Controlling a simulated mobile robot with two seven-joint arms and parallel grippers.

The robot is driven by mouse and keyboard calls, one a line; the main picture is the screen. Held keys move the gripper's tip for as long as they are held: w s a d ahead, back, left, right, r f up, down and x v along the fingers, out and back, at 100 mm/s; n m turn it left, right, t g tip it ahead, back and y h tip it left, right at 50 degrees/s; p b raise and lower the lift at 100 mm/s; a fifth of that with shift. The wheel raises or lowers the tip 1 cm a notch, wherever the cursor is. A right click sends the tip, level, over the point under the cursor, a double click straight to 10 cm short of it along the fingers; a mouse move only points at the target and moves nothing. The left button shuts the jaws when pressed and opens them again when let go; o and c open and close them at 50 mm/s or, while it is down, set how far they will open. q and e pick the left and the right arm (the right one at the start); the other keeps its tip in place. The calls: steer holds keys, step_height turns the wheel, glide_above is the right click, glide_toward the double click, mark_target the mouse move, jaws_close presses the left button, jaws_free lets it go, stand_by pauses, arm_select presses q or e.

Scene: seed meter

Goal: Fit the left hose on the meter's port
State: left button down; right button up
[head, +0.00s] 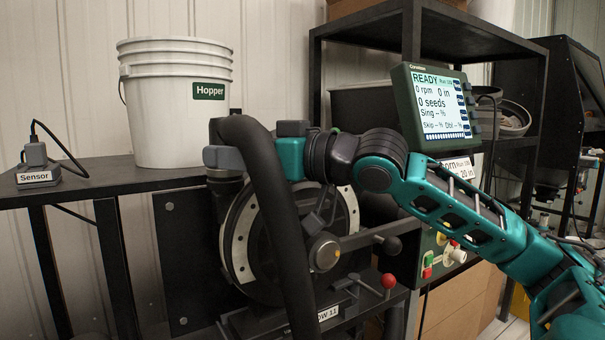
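A thick black hose (268,190) arches in front of the seed meter and runs down to the bottom edge; I take it for the left hose. Its upper end bends down at the meter's upper left, over a dark upright stub (225,187) that looks like the port. Whether the end is seated on it is hidden. My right gripper (224,157) comes in from the right behind the hose's arch. Its grey finger lies across the hose end and seems closed on it; the other finger is hidden. The meter (240,235) has a round dark disc with a pale ring. My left gripper is out of view.
A white Hopper bucket (175,105) stands on the dark table (95,178), with a Sensor plug (38,165) at left. A monitor (437,107) reads READY.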

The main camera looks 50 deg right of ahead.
steer(key=b+v, duration=0.1)
steer(key=v, duration=0.8)
steer(key=shift+s+b, duration=0.2)
steer(key=shift+b, duration=0.1)
